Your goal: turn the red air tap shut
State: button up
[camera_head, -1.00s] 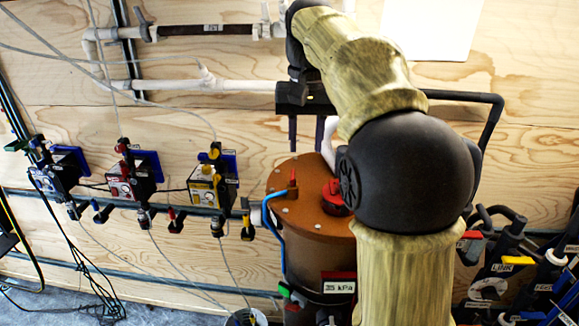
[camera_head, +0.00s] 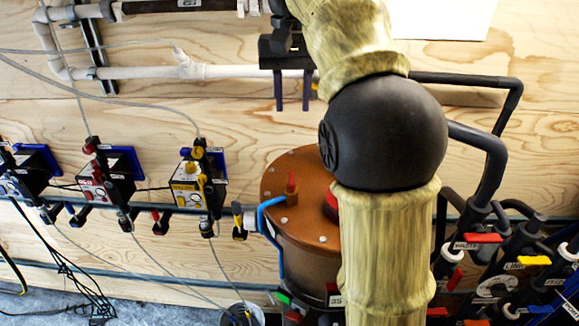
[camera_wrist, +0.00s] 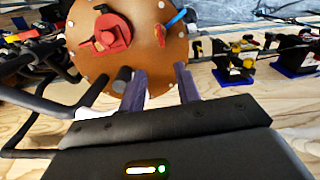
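Several red handles show, and I cannot tell for sure which is the air tap. A small upright red tap (camera_head: 291,185) stands on the brown tank's lid (camera_head: 300,225), beside a blue hose. It also shows in the wrist view (camera_wrist: 160,34). A larger red knob (camera_wrist: 105,38) sits on the same lid, partly hidden by my arm in the head view. A red-handled valve (camera_head: 160,221) hangs on the wall rail to the left. My gripper (camera_head: 292,104) is open and empty, with its fingers apart and pointing toward the tank; they touch nothing that I can see.
Wall units with red (camera_head: 92,180) and yellow (camera_head: 190,185) faces stand left of the tank, with thin hoses and cables. Black pipes with coloured handles crowd the right (camera_head: 500,250). A white pipe (camera_head: 230,71) runs along the wooden wall behind my gripper.

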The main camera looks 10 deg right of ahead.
jog(key=b, duration=0.2)
send_near(291, 179)
notch_tip(291, 179, down, 9)
jog(key=shift+r, duration=0.15)
dwell(0.6)
grip_shut()
